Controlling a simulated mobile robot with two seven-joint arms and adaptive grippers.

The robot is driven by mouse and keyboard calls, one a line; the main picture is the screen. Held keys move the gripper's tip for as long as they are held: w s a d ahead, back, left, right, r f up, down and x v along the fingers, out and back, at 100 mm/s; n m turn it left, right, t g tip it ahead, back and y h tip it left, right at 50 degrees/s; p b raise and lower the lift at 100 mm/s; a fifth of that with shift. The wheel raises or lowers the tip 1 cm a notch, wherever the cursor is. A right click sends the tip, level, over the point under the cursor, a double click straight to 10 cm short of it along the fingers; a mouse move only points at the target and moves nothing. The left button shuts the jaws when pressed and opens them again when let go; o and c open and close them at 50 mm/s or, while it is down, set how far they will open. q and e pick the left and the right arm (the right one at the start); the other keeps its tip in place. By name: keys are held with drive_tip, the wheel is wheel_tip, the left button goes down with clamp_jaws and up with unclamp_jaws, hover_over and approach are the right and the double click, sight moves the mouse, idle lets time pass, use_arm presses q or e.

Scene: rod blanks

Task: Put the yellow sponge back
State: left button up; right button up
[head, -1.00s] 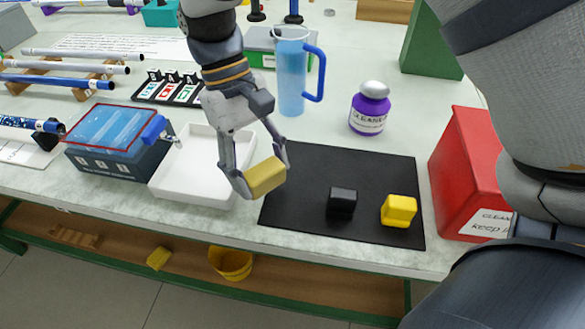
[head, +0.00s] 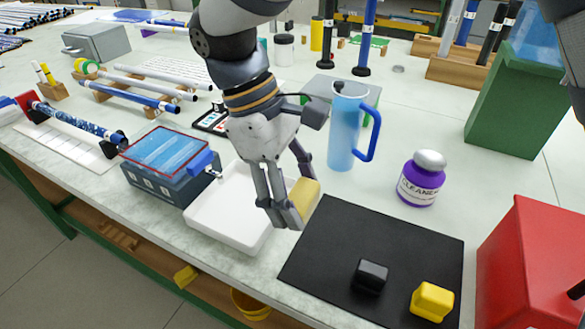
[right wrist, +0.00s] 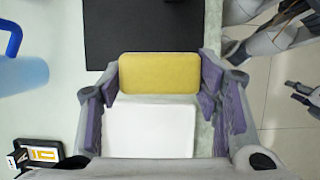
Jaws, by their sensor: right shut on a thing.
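The yellow sponge (head: 303,197), a dull yellow block, is held between the fingers of my right gripper (head: 294,200). The right wrist view shows the sponge (right wrist: 159,73) spanning the gap between the fingers. The gripper is shut on it above the right side of the white tray (head: 222,238), near the left edge of the black mat (head: 350,235). The sponge appears raised above the table. The tray looks empty where it shows; part is hidden behind my gripper. My left gripper cannot be made out in these views.
A black block (head: 371,275) and a bright yellow block (head: 432,301) sit on the mat. A blue jug (head: 345,130) and a purple cleaner bottle (head: 421,182) stand behind. A red bin (head: 530,265) is at right; a blue-lidded box (head: 160,170) is left of the tray.

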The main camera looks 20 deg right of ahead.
sight(300, 182)
drive_tip(key=x, duration=0.2)
drive_tip(key=d+x, duration=0.1)
drive_tip(key=x, duration=0.2)
drive_tip(key=w+x, duration=0.1)
drive_tip(key=x, duration=0.2)
drive_tip(key=shift+s+d, duration=0.1)
drive_tip(key=shift+d, duration=0.25)
drive_tip(key=shift+f, duration=0.45)
drive_tip(key=shift+f, duration=0.2)
drive_tip(key=o, duration=1)
drive_tip(key=shift+o, duration=0.2)
drive_tip(key=shift+r, duration=0.1)
drive_tip(key=v, duration=1.2)
drive_tip(key=shift+w+a+r, duration=0.1)
drive_tip(key=shift+w, duration=0.1)
